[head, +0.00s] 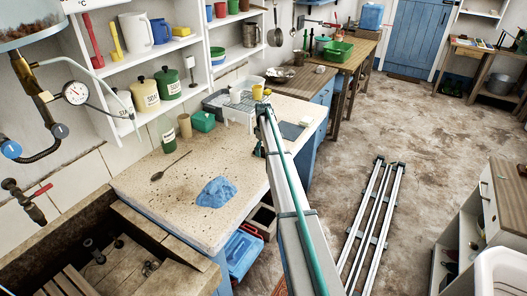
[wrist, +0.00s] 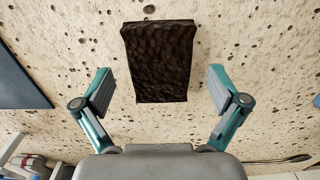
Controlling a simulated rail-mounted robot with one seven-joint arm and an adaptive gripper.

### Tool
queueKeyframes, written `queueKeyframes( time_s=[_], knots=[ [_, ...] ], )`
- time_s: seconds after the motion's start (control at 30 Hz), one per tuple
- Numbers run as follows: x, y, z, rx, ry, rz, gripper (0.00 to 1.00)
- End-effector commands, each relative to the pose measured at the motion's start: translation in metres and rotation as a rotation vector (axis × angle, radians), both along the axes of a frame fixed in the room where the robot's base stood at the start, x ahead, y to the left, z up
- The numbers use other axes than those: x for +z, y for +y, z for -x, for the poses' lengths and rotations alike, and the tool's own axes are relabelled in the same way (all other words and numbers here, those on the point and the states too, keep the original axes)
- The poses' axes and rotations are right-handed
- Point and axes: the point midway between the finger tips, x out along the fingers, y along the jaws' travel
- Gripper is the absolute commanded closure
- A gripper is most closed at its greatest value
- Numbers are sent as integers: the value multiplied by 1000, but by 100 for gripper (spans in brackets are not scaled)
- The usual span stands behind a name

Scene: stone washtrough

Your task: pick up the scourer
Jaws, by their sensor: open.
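A dark brown, rough-textured block, which I take to be the scourer (wrist: 160,60), lies on the speckled stone worktop in the wrist view. My gripper (wrist: 159,80) is open, with one finger on each side of the block's line and clear gaps to both its sides. The fingers look closer to the camera than the block, and nothing is held. How high they are above the worktop is hard to tell.
On the worktop (head: 135,185) lie a crumpled blue cloth (head: 215,192), a dark spoon (head: 171,166) and a dark slate (head: 292,131). A sunken trough (head: 110,255) is at the front left.

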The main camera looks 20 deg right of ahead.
Motion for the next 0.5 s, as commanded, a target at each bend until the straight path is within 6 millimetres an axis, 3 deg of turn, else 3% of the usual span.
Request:
queueKeyframes(
  time_s=[0.23, 0.5],
  knots=[
    [-3, 0, 0, 0, -1, 0, 5],
    [-2, 0, 0, 0, 0, 0, 50]
  ],
)
